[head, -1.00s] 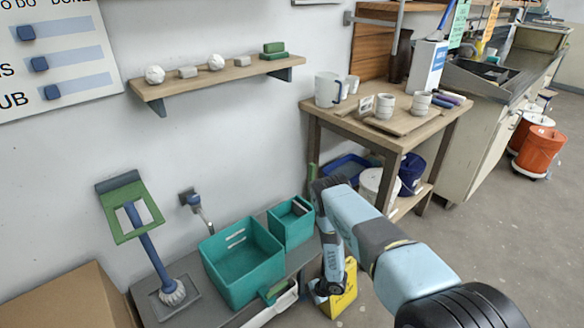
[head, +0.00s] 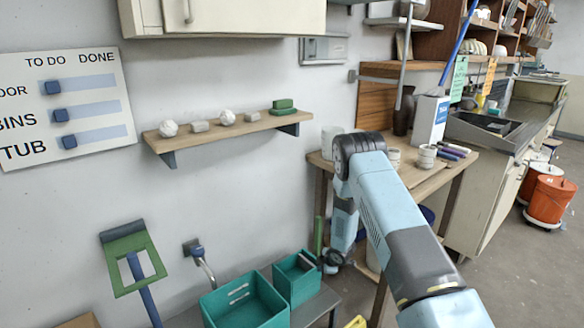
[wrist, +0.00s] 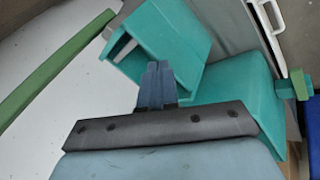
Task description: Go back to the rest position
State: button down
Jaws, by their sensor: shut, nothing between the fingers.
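My gripper (wrist: 157,82) shows in the wrist view with its two blue-grey fingers together and nothing between them. Behind the fingers are two teal bins, the smaller one (wrist: 165,30) and the larger one (wrist: 238,100); I cannot tell how far off they are. In the head view my arm rises from the lower right to a high elbow, and its forearm hangs down in front of the table's left side. The wrist end is just right of the small teal bin (head: 298,283); the fingertips are hard to make out there.
The large teal bin (head: 245,305) stands at the bottom. A wall shelf (head: 230,133) holds several small pieces. The wooden table (head: 440,180) carries pots behind my arm. A green-framed tool (head: 130,252) stands at left. Orange buckets (head: 550,200) stand on open floor at right.

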jog(key=w+d+r+m+h, duration=0.2)
jog(key=d+r+m, duration=0.1)
jog(key=r, duration=1.1)
jog(key=s+d+r+m+h, duration=0.1)
jog(key=s+d+r+m, duration=0.15)
jog(key=r, duration=0.75)
jog(key=s+d+r+m+t, duration=0.15)
jog(key=s+r, duration=0.25)
jog(key=r, duration=0.7)
jog(key=s+d+r+m+h, duration=0.1)
jog(key=s+d+r+m, duration=0.25)
jog(key=r, duration=0.65)
jog(key=s+d+r+m, duration=0.1)
jog(key=s+r+m, duration=0.1)
jog(key=s+r, duration=0.5)
jog(key=s+r+m, duration=0.2)
jog(key=s+r, duration=0.2)
jog(key=s, duration=0.7)
jog(key=s+d+r+m, duration=0.1)
jog(key=s+r+m, duration=0.1)
jog(key=s+r, duration=0.5)
jog(key=s+a+f+m+g, duration=0.1)
jog(key=s+f+m, duration=0.1)
jog(key=s, duration=1.1)
jog(key=shift+s+a+y, duration=0.2)
jog(key=shift+s+y, duration=0.15)
jog(key=shift+y, duration=0.05)
jog(key=shift+m, duration=0.25)
